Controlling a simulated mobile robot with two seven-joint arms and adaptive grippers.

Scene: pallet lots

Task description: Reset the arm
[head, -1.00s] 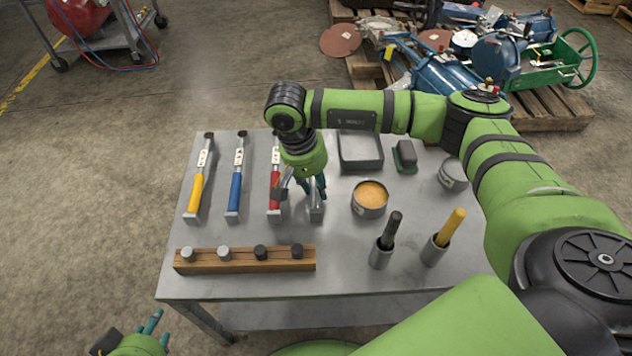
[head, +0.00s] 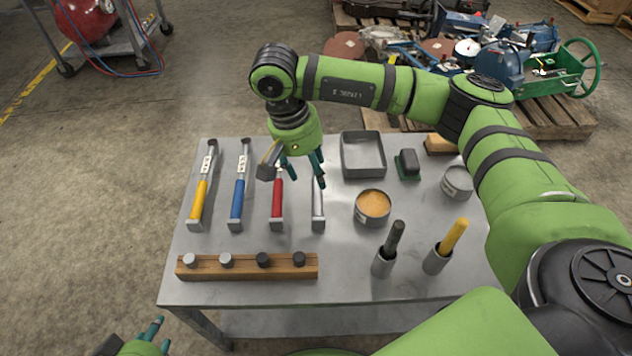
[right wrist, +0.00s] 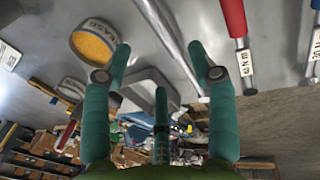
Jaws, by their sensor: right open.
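My right gripper (head: 296,176) hangs over the back middle of the metal table, open and empty, above the red-handled wrench (head: 277,205) and the silver wrench (head: 318,205). In the right wrist view its teal fingers (right wrist: 160,75) are spread, with nothing between them. A yellow-handled wrench (head: 199,200) and a blue-handled wrench (head: 238,195) lie to the left in the same row. My left gripper (head: 150,336) shows only partly at the bottom left edge, in front of the table; its opening is unclear.
The metal table (head: 345,285) holds a wooden block (head: 245,272) with several round pieces, a grey tray (head: 362,168), a tin of orange paste (head: 373,204), a brush (head: 408,163) and two cups with dark (head: 396,238) and yellow (head: 453,236) handles. Loaded pallets stand behind.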

